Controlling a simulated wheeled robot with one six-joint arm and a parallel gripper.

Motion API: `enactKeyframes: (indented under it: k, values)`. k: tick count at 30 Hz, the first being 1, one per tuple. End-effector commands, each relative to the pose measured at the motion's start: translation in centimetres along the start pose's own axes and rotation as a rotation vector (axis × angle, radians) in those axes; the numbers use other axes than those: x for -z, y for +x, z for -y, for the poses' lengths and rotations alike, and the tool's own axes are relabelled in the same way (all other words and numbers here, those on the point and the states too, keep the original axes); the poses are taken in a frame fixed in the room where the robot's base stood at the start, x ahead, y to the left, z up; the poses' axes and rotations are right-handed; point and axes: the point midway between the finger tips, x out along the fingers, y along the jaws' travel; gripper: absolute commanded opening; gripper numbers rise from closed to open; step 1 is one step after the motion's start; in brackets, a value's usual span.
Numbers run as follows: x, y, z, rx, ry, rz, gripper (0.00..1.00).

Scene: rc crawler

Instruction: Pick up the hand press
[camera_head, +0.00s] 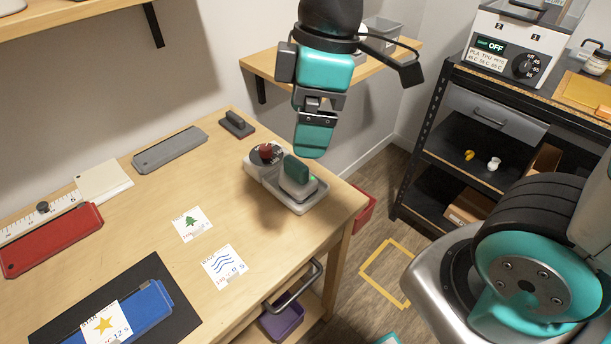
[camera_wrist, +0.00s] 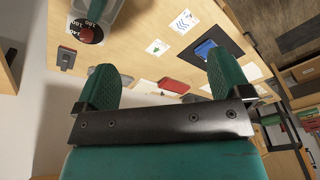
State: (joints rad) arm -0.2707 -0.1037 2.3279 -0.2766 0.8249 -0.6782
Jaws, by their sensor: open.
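The hand press (camera_head: 297,180) has a grey body and a green upright handle. It sits in a grey cradle (camera_head: 300,205) at the table's right edge, beside a dial with a red knob (camera_head: 267,153). My gripper (camera_head: 315,140) is above and slightly behind the press, pointing down, with air between them. In the wrist view my gripper's two green fingers (camera_wrist: 168,78) stand wide apart with nothing between them. That view also shows the dial (camera_wrist: 84,31) at the top left, with part of the press or cradle cut off at the frame's top edge.
A dark block with a knob (camera_head: 237,124) and a grey tool (camera_head: 169,149) lie along the wall. Pattern cards (camera_head: 192,223), a red tool (camera_head: 52,240) and a blue tool (camera_head: 140,306) lie farther left. A wall shelf (camera_head: 262,68) is behind my gripper. A black rack (camera_head: 455,85) stands right.

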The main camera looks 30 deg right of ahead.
Motion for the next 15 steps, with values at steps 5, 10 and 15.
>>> enactKeyframes:
  k: [5, 10, 15]
  values:
    - [0.8, 0.9, -6.1, -0.018, -0.385, 0.114, 0.96]
    - [1.2, 1.4, -9.5, -0.001, -0.629, 0.182, 0.96]
    - [1.1, 2.3, -10.6, 0.013, -0.719, 0.206, 0.96]
